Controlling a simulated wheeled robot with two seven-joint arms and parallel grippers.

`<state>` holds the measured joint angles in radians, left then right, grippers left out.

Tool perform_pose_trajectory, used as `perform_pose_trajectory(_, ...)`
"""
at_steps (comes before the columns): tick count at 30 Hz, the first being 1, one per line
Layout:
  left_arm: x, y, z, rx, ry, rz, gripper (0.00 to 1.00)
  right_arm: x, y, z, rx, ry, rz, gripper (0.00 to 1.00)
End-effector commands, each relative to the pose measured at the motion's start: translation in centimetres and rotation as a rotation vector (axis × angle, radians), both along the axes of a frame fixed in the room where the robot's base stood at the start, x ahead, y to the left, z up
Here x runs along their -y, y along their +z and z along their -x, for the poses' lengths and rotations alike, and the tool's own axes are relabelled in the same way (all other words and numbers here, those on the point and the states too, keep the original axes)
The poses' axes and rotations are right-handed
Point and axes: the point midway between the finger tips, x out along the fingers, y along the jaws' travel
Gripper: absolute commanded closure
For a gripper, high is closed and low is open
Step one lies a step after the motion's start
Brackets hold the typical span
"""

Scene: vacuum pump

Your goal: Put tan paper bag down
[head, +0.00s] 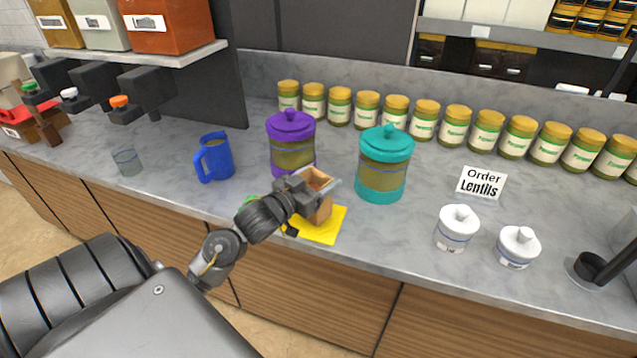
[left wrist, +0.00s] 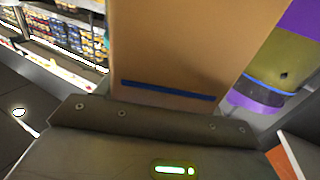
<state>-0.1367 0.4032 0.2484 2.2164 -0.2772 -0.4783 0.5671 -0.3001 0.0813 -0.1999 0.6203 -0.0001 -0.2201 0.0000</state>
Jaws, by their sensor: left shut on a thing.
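The tan paper bag (head: 321,207) is upright above the yellow mat (head: 322,228) near the counter's front edge. My left gripper (head: 309,191) is shut on the bag from its left side. In the left wrist view the bag (left wrist: 185,50) rises in front of the gripper (left wrist: 160,110), with a blue stripe low on it. The bag's open top shows in the head view. Its bottom is at the mat, but I cannot tell whether it touches. My right gripper is not in view.
A purple-lidded canister (head: 291,142) and a teal-lidded canister (head: 384,165) stand behind the bag. A blue mug (head: 216,158) and a glass (head: 127,162) stand to the left. Two white jars (head: 457,228) and a lentils sign (head: 481,183) are to the right. Several jars line the back.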

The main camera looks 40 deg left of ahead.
Motion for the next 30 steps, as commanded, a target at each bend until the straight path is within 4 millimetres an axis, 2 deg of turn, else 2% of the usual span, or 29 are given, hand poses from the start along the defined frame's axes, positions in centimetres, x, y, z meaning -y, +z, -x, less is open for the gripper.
perform_pose_trajectory(4,0.0,-1.2,0.0,0.0,0.002,0.0,0.58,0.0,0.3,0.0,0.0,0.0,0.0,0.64)
perform_pose_trajectory(16,0.0,-1.8,0.0,0.001,0.001,0.0,0.58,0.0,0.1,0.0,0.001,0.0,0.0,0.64)
perform_pose_trajectory(17,0.0,-1.7,0.0,0.001,0.001,-0.001,0.28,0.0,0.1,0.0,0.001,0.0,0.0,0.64)
perform_pose_trajectory(21,0.0,-1.7,0.0,0.001,0.001,-0.001,0.11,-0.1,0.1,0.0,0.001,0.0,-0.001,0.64)
perform_pose_trajectory(30,0.0,-1.4,0.0,0.002,0.001,-0.002,0.11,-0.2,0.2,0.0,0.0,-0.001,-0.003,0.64)
